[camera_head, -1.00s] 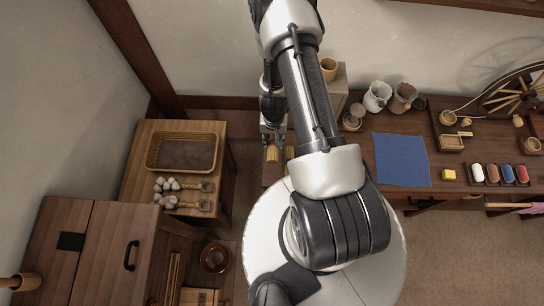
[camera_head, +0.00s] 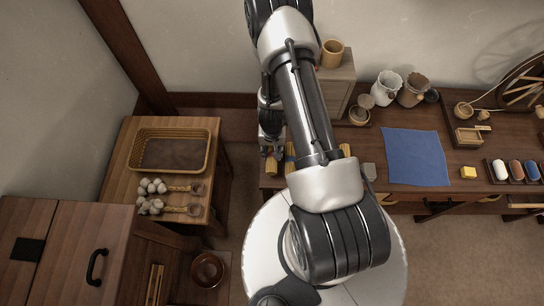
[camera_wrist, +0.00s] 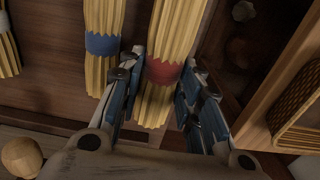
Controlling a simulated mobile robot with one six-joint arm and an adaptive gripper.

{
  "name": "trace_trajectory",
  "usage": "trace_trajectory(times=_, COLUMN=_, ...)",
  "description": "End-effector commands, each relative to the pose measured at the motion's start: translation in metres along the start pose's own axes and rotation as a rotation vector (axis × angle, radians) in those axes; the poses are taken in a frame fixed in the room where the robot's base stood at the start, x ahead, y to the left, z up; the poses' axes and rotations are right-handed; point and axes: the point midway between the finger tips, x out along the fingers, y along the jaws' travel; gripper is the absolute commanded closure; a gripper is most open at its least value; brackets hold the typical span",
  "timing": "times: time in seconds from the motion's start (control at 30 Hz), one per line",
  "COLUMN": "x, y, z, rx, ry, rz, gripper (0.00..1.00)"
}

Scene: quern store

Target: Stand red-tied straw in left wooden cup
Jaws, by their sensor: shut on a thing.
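My gripper (camera_wrist: 158,95) is shut on the red-tied straw (camera_wrist: 172,40) in the wrist view, one finger on each side near its red band. The blue-tied straw (camera_wrist: 103,45) lies just left of it, apart from the fingers. In the head view, my gripper (camera_head: 271,150) is at the left end of the long table, partly hidden by my arm, with the red-tied straw (camera_head: 272,166) below it. A wooden cup (camera_head: 333,54) stands upright on a small cabinet behind my arm. I cannot tell whether it is the left cup.
Jugs (camera_head: 387,88) stand at the back of the long table, with a blue cloth (camera_head: 416,158) in front. A side table on the left bears a wicker tray (camera_head: 133,150) and garlic strings (camera_head: 170,186). Another straw bundle (camera_wrist: 7,50) is at the wrist view's left edge.

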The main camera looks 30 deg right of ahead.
Motion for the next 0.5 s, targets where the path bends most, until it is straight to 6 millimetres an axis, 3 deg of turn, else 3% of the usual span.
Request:
trace_trajectory(times=0.03, x=0.013, y=0.000, z=0.000, rx=0.000, ry=-0.001, rz=0.000, gripper=0.95)
trace_trajectory(times=0.2, x=0.032, y=0.000, z=0.000, rx=0.000, ry=-0.001, rz=0.000, gripper=0.95)
trace_trajectory(times=0.5, x=0.031, y=0.000, z=0.000, rx=0.000, ry=0.000, rz=0.000, gripper=0.95)
